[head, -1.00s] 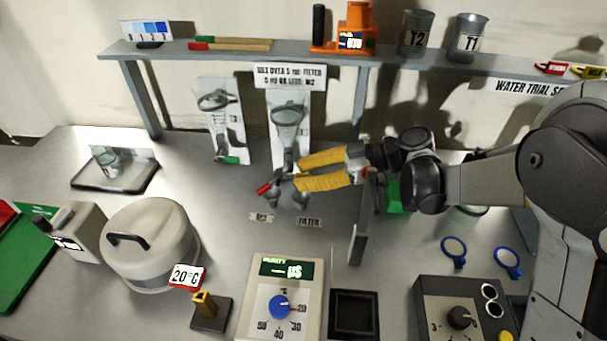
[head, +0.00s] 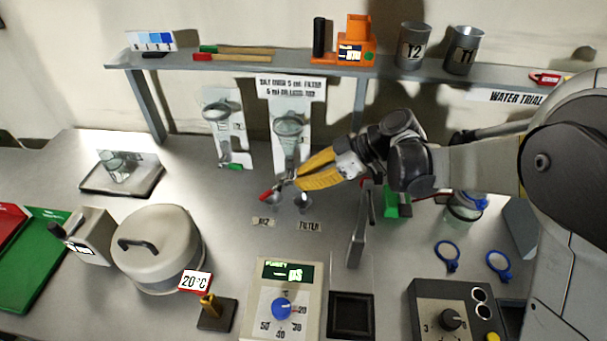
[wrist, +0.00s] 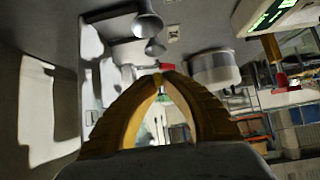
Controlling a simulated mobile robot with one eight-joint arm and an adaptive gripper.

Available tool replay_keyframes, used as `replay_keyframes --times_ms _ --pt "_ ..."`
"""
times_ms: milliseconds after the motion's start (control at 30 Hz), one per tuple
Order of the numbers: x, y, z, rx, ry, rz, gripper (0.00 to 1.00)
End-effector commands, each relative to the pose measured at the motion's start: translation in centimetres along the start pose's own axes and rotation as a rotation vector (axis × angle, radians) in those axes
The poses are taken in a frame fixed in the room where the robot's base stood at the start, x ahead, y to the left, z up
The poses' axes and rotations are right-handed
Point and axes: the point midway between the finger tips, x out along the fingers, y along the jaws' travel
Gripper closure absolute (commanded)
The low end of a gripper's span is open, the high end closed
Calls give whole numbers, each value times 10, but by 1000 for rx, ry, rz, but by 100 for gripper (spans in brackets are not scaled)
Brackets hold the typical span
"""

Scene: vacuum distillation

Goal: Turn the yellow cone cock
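My gripper (head: 295,182) has yellow fingers, drawn together at the tips in front of the right funnel (head: 290,125). In the wrist view the fingers (wrist: 162,75) arch inward and nearly meet. A small yellowish patch shows at the tips, but I cannot tell if it is a cock or finger. A red-ended handle (head: 266,196) sticks out just left of the fingertips; the red end also shows just beyond them in the wrist view (wrist: 166,66). A green handle (head: 232,166) is below the left funnel (head: 222,112). No yellow cone cock is clearly distinguishable.
A small dark cup (head: 304,203) stands beneath the fingertips. A grey upright plate (head: 358,232) and a glass jar (head: 464,206) are to the right. The purity meter (head: 262,325) and the domed pot (head: 165,235) are in front. A shelf (head: 235,60) runs behind.

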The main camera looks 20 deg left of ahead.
Motion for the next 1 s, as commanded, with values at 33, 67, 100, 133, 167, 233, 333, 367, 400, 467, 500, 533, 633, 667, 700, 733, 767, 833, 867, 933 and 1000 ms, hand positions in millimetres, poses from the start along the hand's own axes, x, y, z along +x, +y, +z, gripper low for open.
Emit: replay_keyframes --times_ms 33,67,100,133,167,233,333,367,400,467,500,533,633,667,700,733,767,833,867,933,1000 --pt "1 0 -1 0 3 0 100" --pt "1 0 -1 0 3 0 100" --pt "1 0 -1 0 3 0 100" --pt "1 0 -1 -1 3 0 100" --pt "1 0 -1 -1 3 0 83" --pt "0 0 0 -1 3 0 68" --pt "0 0 0 0 3 0 68" --pt "0 0 0 0 3 0 68" --pt "0 0 0 0 3 0 68" --pt "0 0 0 0 3 0 68" --pt "0 0 0 0 3 0 68" --pt "-1 0 0 0 3 1 68" --pt "-9 1 0 1 3 2 68" --pt "-14 1 0 1 3 3 68" --pt "-20 1 0 1 3 3 68" --pt "-26 1 0 1 3 3 68" --pt "-33 0 0 2 3 3 68" --pt "-49 1 0 2 3 3 68" --pt "-56 1 0 2 3 4 68" --pt "-72 1 0 2 3 3 68" --pt "-87 1 0 2 3 2 68"
